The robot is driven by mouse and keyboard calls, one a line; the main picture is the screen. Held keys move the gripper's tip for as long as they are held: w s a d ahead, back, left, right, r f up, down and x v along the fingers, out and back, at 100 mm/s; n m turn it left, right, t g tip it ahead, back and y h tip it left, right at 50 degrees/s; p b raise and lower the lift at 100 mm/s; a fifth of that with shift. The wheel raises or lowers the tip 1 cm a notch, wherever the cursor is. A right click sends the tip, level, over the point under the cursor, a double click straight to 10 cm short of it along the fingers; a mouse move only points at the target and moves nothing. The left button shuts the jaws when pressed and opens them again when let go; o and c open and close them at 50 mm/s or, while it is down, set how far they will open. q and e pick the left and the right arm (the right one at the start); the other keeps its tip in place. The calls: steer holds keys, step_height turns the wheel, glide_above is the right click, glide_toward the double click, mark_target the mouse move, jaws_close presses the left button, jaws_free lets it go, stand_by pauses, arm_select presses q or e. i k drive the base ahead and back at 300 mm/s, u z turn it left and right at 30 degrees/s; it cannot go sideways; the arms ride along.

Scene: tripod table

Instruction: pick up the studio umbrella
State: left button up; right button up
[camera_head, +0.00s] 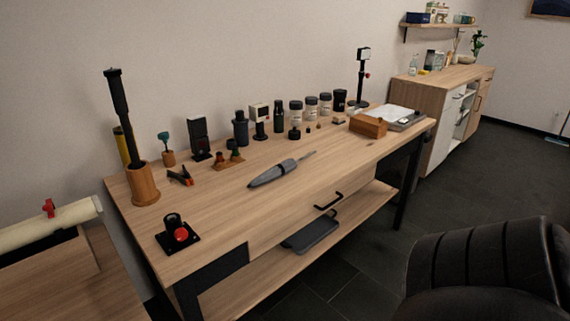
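A folded studio umbrella (273,174), grey with a dark band and a thin shaft, lies on the wooden table (220,208) near the middle. Its thick end points to the lower left and its thin shaft to the upper right. Nothing touches it, and the wood around it is bare. Neither of my grippers shows in the head view.
A wooden cup (143,186) holding a black pole stands at the table's left end. A black and red clamp (180,177) and a black-based piece with a red knob (177,235) lie nearby. Several jars line the back. A black chair (486,262) stands at front right.

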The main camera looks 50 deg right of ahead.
mark_target(286, 166)
steer(key=z, duration=2.2)
steer(key=k, duration=0.2)
steer(key=u, duration=0.85)
steer(key=i, duration=0.85)
steer(key=z, duration=0.7)
